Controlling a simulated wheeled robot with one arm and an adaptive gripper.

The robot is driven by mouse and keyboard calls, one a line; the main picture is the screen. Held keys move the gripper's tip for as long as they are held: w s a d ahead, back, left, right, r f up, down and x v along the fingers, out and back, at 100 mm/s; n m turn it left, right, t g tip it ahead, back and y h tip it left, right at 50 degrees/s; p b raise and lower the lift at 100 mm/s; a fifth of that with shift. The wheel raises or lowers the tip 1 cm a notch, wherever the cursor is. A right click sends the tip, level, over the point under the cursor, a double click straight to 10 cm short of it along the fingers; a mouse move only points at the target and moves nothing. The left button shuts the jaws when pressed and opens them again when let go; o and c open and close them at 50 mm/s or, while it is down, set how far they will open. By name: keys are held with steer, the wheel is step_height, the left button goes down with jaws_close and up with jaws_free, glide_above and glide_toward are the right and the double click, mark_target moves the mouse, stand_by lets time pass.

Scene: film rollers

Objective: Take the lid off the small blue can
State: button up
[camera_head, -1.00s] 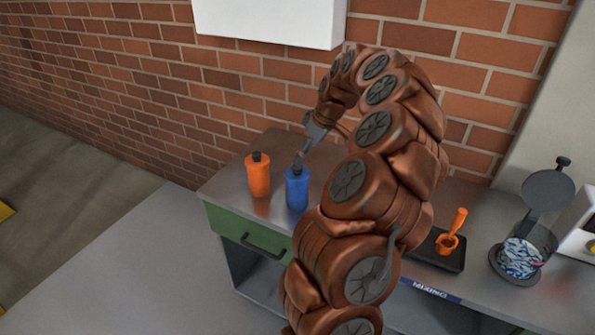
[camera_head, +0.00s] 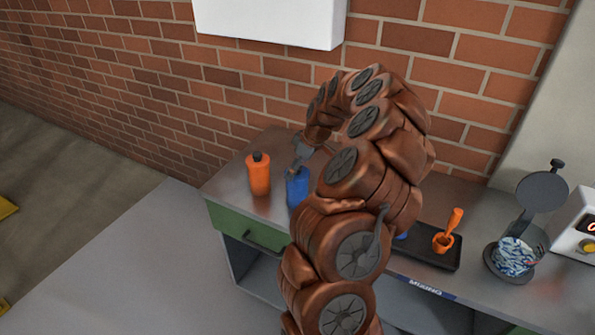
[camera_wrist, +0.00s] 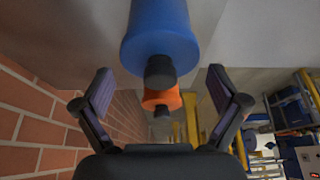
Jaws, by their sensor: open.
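The blue can (camera_head: 296,191) stands upright near the left end of the bench, with my gripper (camera_head: 297,166) just above its top. The wrist view has the can (camera_wrist: 160,32) hanging from the top of the picture, with its dark lid (camera_wrist: 160,71) on. My gripper (camera_wrist: 159,76) is open, with one finger on each side of the lid and gaps between. Neither finger visibly touches the lid. In the head view my gripper hides the lid.
An orange can (camera_head: 258,176) with a dark lid stands just left of the blue can. The brick wall is behind.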

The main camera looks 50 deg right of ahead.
steer(key=shift+s, duration=0.1)
steer(key=c, duration=1.3)
steer(key=shift+f, duration=0.1)
steer(key=c, duration=0.3)
